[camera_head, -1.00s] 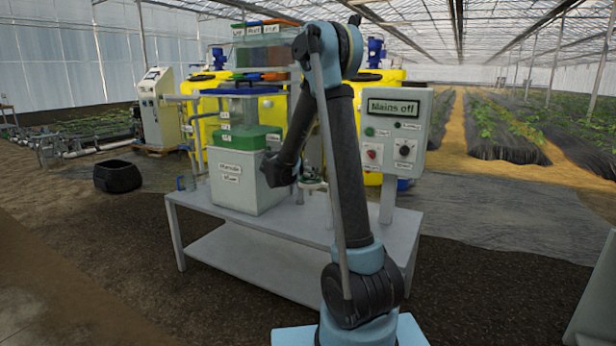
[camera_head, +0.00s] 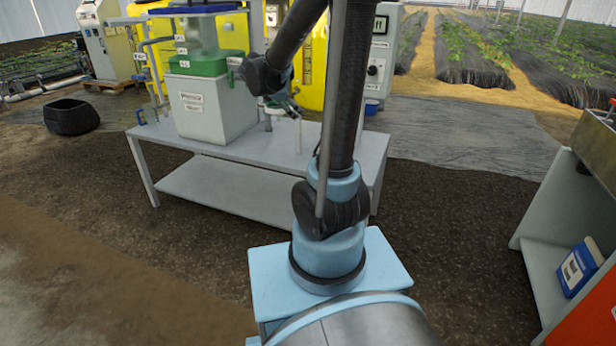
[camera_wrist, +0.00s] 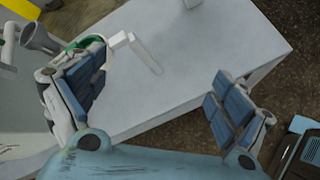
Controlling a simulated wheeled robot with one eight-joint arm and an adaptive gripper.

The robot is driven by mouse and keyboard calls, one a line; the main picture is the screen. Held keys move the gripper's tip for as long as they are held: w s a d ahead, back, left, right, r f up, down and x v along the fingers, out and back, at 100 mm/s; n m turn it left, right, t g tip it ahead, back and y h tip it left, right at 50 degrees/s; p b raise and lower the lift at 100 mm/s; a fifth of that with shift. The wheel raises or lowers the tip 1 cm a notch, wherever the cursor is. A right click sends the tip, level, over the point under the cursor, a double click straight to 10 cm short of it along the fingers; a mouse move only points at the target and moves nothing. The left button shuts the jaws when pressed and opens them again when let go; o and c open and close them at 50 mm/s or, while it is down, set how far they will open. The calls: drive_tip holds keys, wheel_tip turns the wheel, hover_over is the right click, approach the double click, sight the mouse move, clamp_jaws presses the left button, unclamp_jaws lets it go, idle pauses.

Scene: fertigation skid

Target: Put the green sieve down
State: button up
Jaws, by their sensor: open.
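My gripper (camera_wrist: 155,100) is open, with its two blue-padded fingers wide apart and nothing visible between them. In the wrist view, a green rounded rim (camera_wrist: 92,44), likely the green sieve, shows behind the left finger. That finger hides most of it, and I cannot tell whether they touch. In the head view my gripper (camera_head: 288,104) hangs over the right part of the grey table (camera_head: 240,147), with a small green patch beside it. What the sieve rests on is not clear.
A white box with a green top (camera_head: 212,105) stands on the table left of my gripper. A white post (camera_wrist: 135,50) rises from the table near the green rim. A control box (camera_head: 380,50) stands behind. A blue container (camera_head: 578,268) sits on a shelf at right.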

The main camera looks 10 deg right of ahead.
drive_tip(key=s+d+f+m+g+y, duration=0.15)
drive_tip(key=s+m, duration=0.35)
drive_tip(key=s, duration=0.5)
drive_tip(key=s+d+f+m+g+y, duration=0.1)
drive_tip(key=s+d+f+m+g, duration=0.15)
drive_tip(key=s+m, duration=0.45)
drive_tip(key=s+a+f+m+y, duration=0.2)
drive_tip(key=s+f+m, duration=0.1)
drive_tip(key=s, duration=0.5)
drive_tip(key=s+a+f+m+g+y, duration=0.1)
drive_tip(key=s+a+f+m+y, duration=0.1)
drive_tip(key=s, duration=0.7)
drive_tip(key=a+f+m, duration=0.1)
drive_tip(key=f+m, duration=0.1)
drive_tip(key=shift+s+m, duration=0.2)
drive_tip(key=shift+m, duration=0.2)
